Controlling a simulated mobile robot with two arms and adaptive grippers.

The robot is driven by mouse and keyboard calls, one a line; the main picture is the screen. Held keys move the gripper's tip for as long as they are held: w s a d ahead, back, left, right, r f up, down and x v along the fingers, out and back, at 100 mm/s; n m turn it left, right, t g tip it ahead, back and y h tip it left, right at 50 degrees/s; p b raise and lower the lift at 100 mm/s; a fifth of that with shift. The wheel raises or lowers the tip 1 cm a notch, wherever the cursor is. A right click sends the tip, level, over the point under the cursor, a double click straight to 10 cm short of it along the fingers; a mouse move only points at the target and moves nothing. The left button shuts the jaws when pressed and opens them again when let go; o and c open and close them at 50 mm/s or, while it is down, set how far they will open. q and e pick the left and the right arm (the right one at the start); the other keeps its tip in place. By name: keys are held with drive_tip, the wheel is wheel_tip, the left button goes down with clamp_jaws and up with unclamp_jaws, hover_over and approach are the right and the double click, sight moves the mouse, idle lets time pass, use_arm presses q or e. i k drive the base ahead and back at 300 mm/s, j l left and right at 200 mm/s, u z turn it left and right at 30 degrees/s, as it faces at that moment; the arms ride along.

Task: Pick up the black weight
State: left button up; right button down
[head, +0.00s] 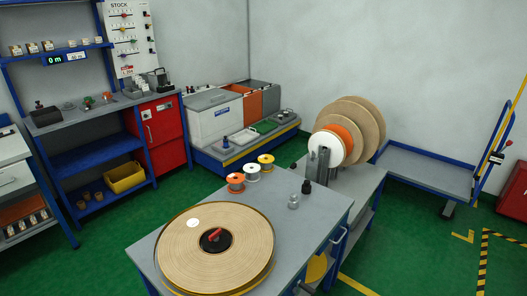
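A small black upright piece with a narrower top, which looks like the black weight (306,187), stands near the back right of the grey table (322,218). A small clear or silvery piece (293,202) stands just in front and left of it. A large tan tape reel (177,250) lies flat at the table's front left, with a black hub and red handle (214,239) at its centre. Neither of my grippers shows in the head view, so nothing is seen touching the black piece.
Orange, white and yellow spools (252,173) stand along the table's back edge. Large upright discs (352,128) and a grey bracket (318,165) stand behind the black piece. A blue-framed cart (430,172) is at right. Table space between reel and black piece is clear.

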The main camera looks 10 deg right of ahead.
sight(306, 187)
drive_tip(key=i+l+u, duration=0.15)
drive_tip(key=l, duration=0.3)
drive_tip(key=i+l+u, duration=0.15)
drive_tip(key=l, duration=0.3)
drive_tip(key=l+u, duration=0.1)
drive_tip(key=l, duration=0.4)
drive_tip(key=i+l+u, duration=0.15)
drive_tip(key=l, duration=0.35)
